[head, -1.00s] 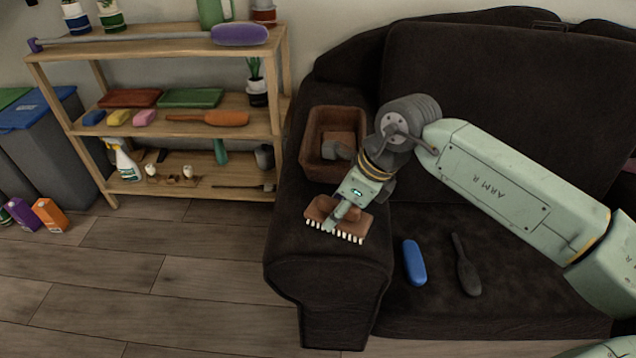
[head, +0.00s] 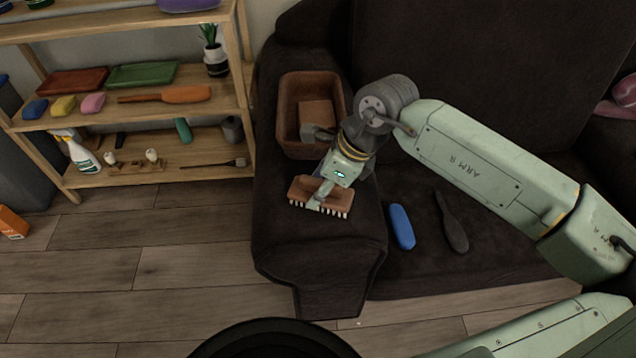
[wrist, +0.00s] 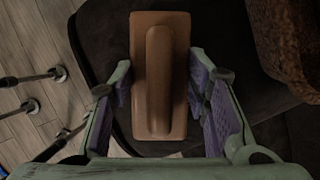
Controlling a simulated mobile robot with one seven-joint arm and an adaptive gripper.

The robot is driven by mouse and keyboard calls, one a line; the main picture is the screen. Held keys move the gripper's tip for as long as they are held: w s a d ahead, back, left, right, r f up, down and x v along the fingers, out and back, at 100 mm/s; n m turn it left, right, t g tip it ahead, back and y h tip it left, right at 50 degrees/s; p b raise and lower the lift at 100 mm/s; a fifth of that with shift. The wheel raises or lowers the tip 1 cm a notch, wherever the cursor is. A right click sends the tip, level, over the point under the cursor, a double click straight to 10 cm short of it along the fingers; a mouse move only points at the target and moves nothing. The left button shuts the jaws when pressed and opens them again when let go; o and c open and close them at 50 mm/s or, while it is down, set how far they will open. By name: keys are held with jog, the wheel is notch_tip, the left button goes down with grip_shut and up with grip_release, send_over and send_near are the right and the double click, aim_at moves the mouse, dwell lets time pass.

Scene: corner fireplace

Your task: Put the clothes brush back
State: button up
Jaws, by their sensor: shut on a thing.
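A brown wooden brush with white bristles (head: 308,190), which looks like the clothes brush, is over the sofa's left arm, bristles down. My gripper (head: 324,188) is shut on it from above. In the wrist view the brush (wrist: 160,75) lies between the two purple-padded fingers (wrist: 160,95), its raised grip running lengthwise. I cannot tell whether the bristles touch the sofa arm. A brown open basket (head: 284,118) stands on the sofa arm just behind the brush, with a brown block inside it. The basket also shows in the wrist view (wrist: 285,45) at the upper right.
A blue oblong object (head: 402,228) and a dark paddle-shaped brush (head: 452,222) lie on the sofa seat (head: 425,280). A wooden shelf unit (head: 243,100) at the left holds trays, sponges, an orange brush (head: 180,94) and a spray bottle (head: 80,153).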

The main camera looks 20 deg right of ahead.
jog(key=shift+f+b, duration=0.2)
jog(key=shift+b, duration=0.1)
jog(key=o, duration=1.1)
jog(key=shift+r, duration=0.2)
jog(key=shift+r+p, duration=0.2)
jog(key=shift+p, duration=0.15)
jog(key=v, duration=1.1)
jog(key=shift+s+d+r+b, duration=0.1)
jog(key=shift+s+r+b, duration=0.05)
jog(key=shift+r+b, duration=0.2)
